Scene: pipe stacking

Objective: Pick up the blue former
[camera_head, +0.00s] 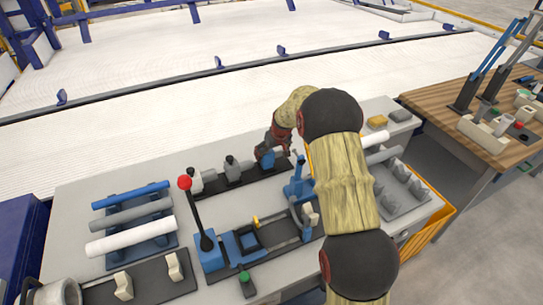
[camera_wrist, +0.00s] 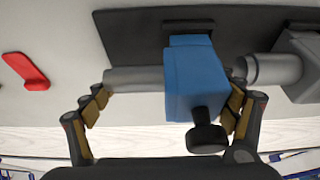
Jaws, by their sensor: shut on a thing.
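The blue former (camera_wrist: 196,85) is a blue block with a grey cylinder (camera_wrist: 135,79) on its left and a black knob (camera_wrist: 207,137) at its near side. It sits at the dark base plate (camera_wrist: 130,35). In the head view the blue former (camera_head: 267,157) is at the right end of the dark rail, partly hidden by my gripper (camera_head: 270,146). In the wrist view my gripper (camera_wrist: 168,98) is shut on the former, one finger at the grey cylinder's end, the other at the block's right side. I cannot tell whether it is lifted.
Grey formers (camera_head: 232,169) stand left on the same rail; one (camera_wrist: 285,65) is close to my right finger. A red-knobbed lever (camera_head: 185,183) stands nearer. A rack of pipes (camera_head: 130,222) lies left. A blue bender (camera_head: 235,246) is in front. A red piece (camera_wrist: 25,71) lies left.

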